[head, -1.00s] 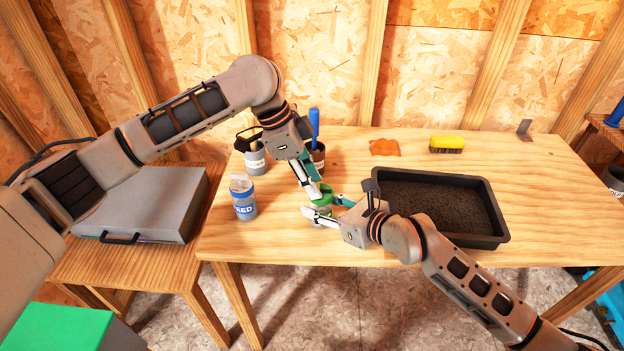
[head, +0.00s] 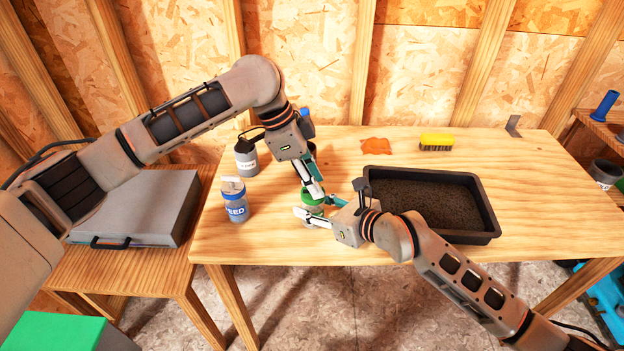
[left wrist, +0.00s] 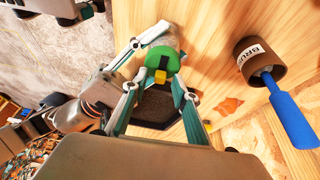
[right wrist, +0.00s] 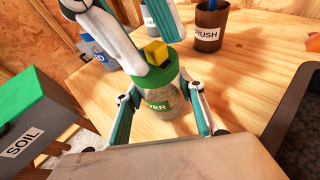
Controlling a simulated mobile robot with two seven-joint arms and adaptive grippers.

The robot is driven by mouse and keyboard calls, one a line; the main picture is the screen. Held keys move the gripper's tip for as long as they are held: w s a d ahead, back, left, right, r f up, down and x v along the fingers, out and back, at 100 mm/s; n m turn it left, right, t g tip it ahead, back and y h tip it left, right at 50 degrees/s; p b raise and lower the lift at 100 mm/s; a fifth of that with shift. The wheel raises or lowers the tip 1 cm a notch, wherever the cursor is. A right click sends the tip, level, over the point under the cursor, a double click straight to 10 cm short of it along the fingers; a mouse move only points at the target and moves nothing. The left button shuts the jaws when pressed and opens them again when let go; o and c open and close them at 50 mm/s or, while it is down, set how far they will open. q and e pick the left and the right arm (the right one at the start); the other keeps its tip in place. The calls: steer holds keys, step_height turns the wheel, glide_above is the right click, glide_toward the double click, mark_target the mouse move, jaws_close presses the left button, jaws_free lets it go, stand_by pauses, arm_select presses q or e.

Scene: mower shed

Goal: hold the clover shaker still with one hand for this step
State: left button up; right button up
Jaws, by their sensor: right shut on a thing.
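The clover shaker (head: 313,198) stands upright near the front of the workbench, with a green lid, a yellow tab and a clear body. Its lid shows in the left wrist view (left wrist: 158,58), and its label is partly hidden in the right wrist view (right wrist: 158,108). My right gripper (head: 318,214) is shut on the shaker's body, one finger on each side. My left gripper (head: 316,190) comes down from above at the lid. Its fingers (left wrist: 158,88) are spread with the yellow tab between them; I cannot tell whether they touch the lid.
A blue-lidded seed shaker (head: 235,203) and a grey pot (head: 246,160) stand left. A brown brush pot (right wrist: 208,28) is behind the shaker. A black soil tray (head: 490,238) is right, with an orange cloth (head: 375,146) and yellow brush (head: 436,141) at the back.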

arm_select(q)
steer(key=shift+r, duration=0.1)
steer(key=v, duration=1.1)
steer(key=shift+a+r, duration=0.15)
steer(key=shift+r, duration=0.25)
arm_select(e)
steer(key=o, duration=1.3)
steer(key=shift+d, duration=0.1)
